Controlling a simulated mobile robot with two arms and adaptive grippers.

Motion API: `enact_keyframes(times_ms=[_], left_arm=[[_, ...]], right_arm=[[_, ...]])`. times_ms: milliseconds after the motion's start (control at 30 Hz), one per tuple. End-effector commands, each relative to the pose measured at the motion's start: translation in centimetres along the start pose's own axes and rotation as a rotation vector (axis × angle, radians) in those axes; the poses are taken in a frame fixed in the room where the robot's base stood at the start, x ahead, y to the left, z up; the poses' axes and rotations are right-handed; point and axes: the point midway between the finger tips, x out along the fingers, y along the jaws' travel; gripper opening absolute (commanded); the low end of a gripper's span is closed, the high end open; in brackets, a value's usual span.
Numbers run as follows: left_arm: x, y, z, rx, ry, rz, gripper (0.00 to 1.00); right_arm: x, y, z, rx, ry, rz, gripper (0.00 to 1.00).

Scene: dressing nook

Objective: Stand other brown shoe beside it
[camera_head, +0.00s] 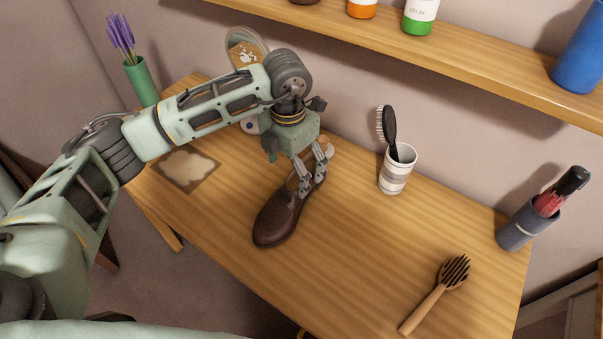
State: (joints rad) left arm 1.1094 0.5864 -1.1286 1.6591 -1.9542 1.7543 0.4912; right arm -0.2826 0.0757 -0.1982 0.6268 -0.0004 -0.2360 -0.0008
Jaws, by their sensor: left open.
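One brown leather shoe (279,219) stands on the wooden table (340,265), its toe toward the front left. My left gripper (306,184) comes down from above at the shoe's opening, with its fingers open. The fingers and wrist cover part of the shoe's heel end. I cannot tell whether the fingers touch it. A second brown shoe cannot be made out in this view. My right gripper is not in view.
A striped cup (396,173) with a black hairbrush (389,125) stands behind the shoe. A wooden brush (437,294) lies at front right. A green vase (140,82) and a patterned mat (187,169) are at left.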

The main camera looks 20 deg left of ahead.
Motion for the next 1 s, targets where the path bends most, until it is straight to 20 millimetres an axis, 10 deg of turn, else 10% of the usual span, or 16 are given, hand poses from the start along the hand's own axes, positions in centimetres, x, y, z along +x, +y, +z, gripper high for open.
enact_keyframes(times_ms=[1000], left_arm=[[8.0, -0.6, -0.9, -0.129, 0.015, -0.005, 0.83]], right_arm=[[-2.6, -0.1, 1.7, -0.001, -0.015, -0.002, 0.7]])
